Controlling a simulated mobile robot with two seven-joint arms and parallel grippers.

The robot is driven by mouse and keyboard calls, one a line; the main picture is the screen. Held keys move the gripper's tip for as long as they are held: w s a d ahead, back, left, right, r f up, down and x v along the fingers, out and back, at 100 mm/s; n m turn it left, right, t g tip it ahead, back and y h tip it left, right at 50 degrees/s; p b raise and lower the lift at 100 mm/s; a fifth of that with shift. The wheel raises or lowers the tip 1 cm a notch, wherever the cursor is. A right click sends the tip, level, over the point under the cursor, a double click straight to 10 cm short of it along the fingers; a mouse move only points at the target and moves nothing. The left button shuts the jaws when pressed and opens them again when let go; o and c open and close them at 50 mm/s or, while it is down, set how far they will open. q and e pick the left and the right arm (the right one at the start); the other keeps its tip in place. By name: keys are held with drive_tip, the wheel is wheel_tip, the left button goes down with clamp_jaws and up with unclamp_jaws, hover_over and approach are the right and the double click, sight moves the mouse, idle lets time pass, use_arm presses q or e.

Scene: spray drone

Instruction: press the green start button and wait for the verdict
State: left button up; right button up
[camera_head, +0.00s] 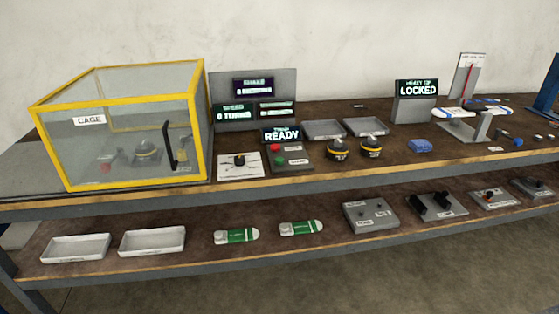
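The green start button (278,160) is a small round button on a dark grey box on the bench top, below a red button (276,148). A display (281,135) reading "READY" stands just behind that box. The yellow-framed clear cage (202,130) to the left has a black handle and looks closed. Inside it are a dark motor-like part (147,151) and a red button. Three displays (254,87) stand on a grey panel behind, their small text mostly too blurred to read. Neither of my grippers shows in the head view.
A plate with a black knob (240,167) sits left of the button box. Two dark round parts with yellow bands (338,149) and grey trays (323,129) are on its right. A "LOCKED" display (417,88) stands further right. The lower shelf (200,262) holds white trays, green-and-white packs and control boxes.

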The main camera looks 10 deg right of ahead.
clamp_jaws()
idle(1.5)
